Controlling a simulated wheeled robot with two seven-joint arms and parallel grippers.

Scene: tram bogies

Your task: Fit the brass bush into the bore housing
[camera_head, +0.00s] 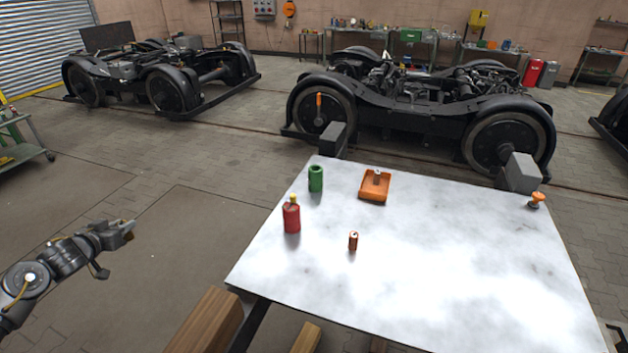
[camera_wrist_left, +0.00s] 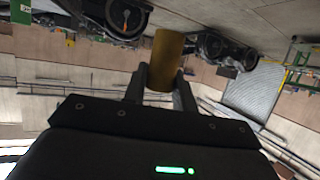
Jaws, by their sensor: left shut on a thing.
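My left gripper (camera_head: 129,229) is at the left, over the floor and well apart from the white table. In the left wrist view the left gripper (camera_wrist_left: 161,82) is shut on the brass bush (camera_wrist_left: 166,56), a plain brass-coloured cylinder. The bush sticks out past the fingertips. Two grey blocks (camera_head: 333,138) (camera_head: 521,172) are at the table's far edge. I cannot tell which thing is the bore housing. My right gripper is out of view.
On the table (camera_head: 450,270) are a green cylinder (camera_head: 316,179), a red bottle (camera_head: 291,216), a small red can (camera_head: 353,241) and an orange knob (camera_head: 537,200). Bogies (camera_head: 420,105) (camera_head: 160,80) stand behind.

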